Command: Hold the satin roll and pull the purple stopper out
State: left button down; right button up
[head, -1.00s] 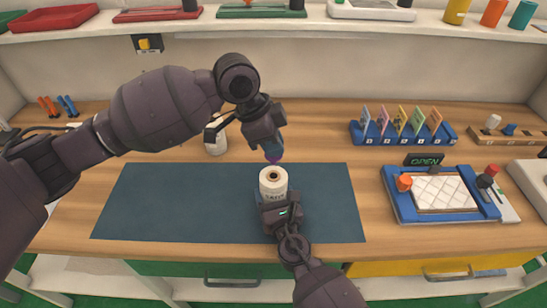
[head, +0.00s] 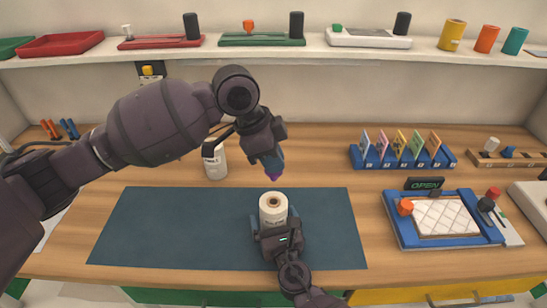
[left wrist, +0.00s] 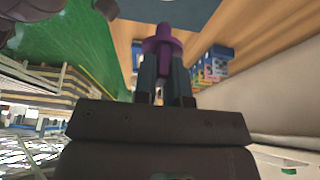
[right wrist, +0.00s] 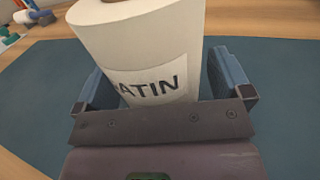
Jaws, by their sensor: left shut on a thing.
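My left gripper (head: 269,165) points down above the roll, shut on the purple stopper (left wrist: 163,45). In the head view the stopper's purple tip (head: 272,177) hangs just above the roll's top, apart from it.
The mat (head: 150,230) is otherwise bare. A blue card rack (head: 375,160) stands at the back right.

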jog(key=v, duration=1.2)
jog(key=shift+r, duration=0.1)
jog(key=shift+s+d, duration=0.1)
